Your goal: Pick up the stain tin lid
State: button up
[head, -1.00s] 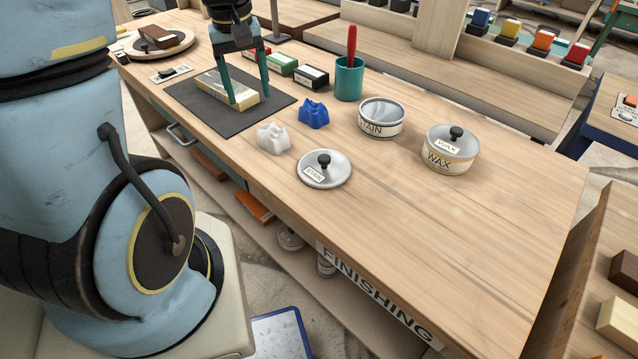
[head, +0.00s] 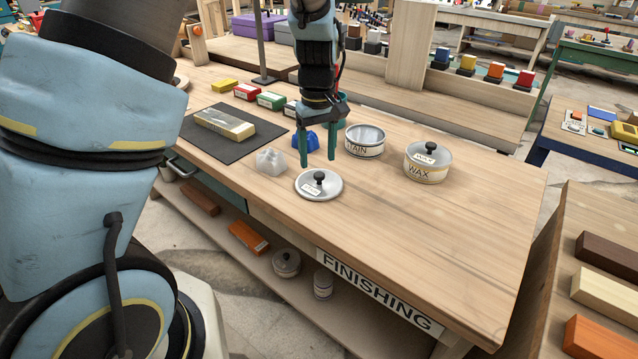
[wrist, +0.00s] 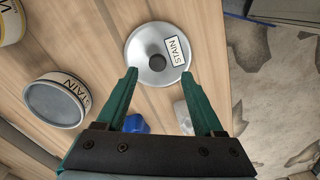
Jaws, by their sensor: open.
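The stain tin lid (head: 311,189) is a round silver disc with a black knob and a STAIN label. It lies flat on the bench near its front edge. It also shows in the wrist view (wrist: 142,64), ahead of my fingertips. My gripper (head: 318,162) is open and empty, pointing down above the bench just behind the lid. Its two green fingers show in the wrist view (wrist: 160,80), spread apart, with the knob (wrist: 157,62) just beyond the gap between them. The open stain tin (head: 365,147) stands behind and right of the lid.
The lidded wax tin (head: 427,168) stands to the right. A white crumpled lump (head: 270,161) and a blue one (head: 304,141) sit close to the lid's left and behind. A dark mat (head: 215,151) holds a pale block (head: 225,124). The bench's right front is clear.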

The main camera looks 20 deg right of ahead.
aim_at(319, 174)
jog(key=shift+d+f+p, duration=0.2)
jog(key=shift+f+p, duration=0.5)
jog(key=shift+f, duration=1.95)
grip_shut()
